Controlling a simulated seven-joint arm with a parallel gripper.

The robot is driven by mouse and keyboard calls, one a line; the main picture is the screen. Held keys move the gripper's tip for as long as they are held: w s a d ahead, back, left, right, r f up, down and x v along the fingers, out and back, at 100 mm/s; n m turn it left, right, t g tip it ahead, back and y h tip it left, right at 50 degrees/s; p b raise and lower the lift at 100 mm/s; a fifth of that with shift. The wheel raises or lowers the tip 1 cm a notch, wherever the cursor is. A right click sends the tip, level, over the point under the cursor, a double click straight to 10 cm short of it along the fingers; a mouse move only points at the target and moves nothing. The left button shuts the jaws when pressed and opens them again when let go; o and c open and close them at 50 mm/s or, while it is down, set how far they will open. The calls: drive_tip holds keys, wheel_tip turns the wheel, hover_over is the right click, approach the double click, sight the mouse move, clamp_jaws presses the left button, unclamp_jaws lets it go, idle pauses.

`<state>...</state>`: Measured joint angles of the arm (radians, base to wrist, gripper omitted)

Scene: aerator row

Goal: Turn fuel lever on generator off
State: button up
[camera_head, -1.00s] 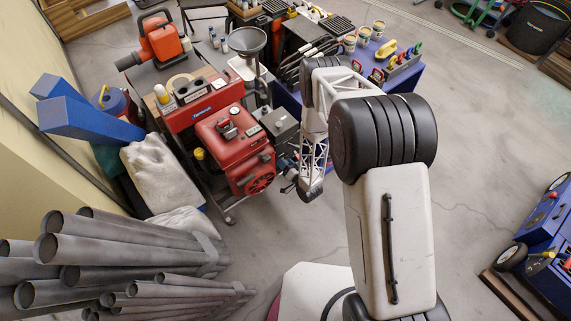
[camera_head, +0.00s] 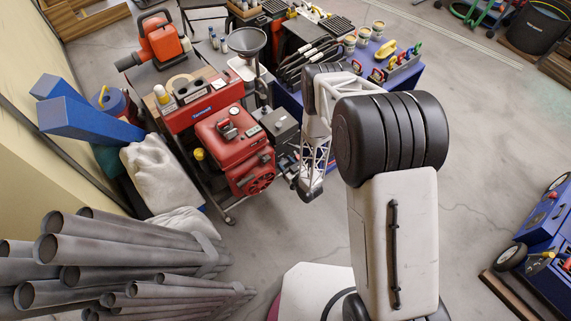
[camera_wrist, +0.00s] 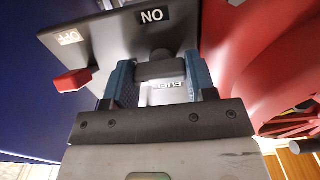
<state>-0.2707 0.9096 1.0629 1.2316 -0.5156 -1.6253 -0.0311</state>
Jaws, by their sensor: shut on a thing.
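The red generator (camera_head: 232,146) stands left of my gripper (camera_head: 286,167) in the head view; the fingertips are small there beside its dark side box. In the wrist view, my gripper (camera_wrist: 162,78) has its two blue fingers closed around a dark grey hub piece at the fuel control. The dark panel (camera_wrist: 110,38) carries an OFF label (camera_wrist: 70,37), an ON label (camera_wrist: 153,16) and a FUEL label partly hidden behind the hub. A red-tipped lever (camera_wrist: 73,80) points left, below the OFF label. The left finger hides whether it joins the hub.
Red generator bodywork (camera_wrist: 270,55) is close on the right in the wrist view. A blue table (camera_head: 408,80) with tools stands behind my arm. Grey pipes (camera_head: 130,255) lie at front left, beside a white sack (camera_head: 157,177).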

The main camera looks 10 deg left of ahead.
idle(0.4)
drive_tip(key=o, duration=0.9)
drive_tip(key=shift+o, duration=0.2)
drive_tip(key=shift+s, duration=0.15)
drive_tip(key=v, duration=0.7)
drive_tip(key=shift+s+d, duration=0.25)
drive_tip(key=shift+d, duration=0.15)
drive_tip(key=shift+w, duration=0.1)
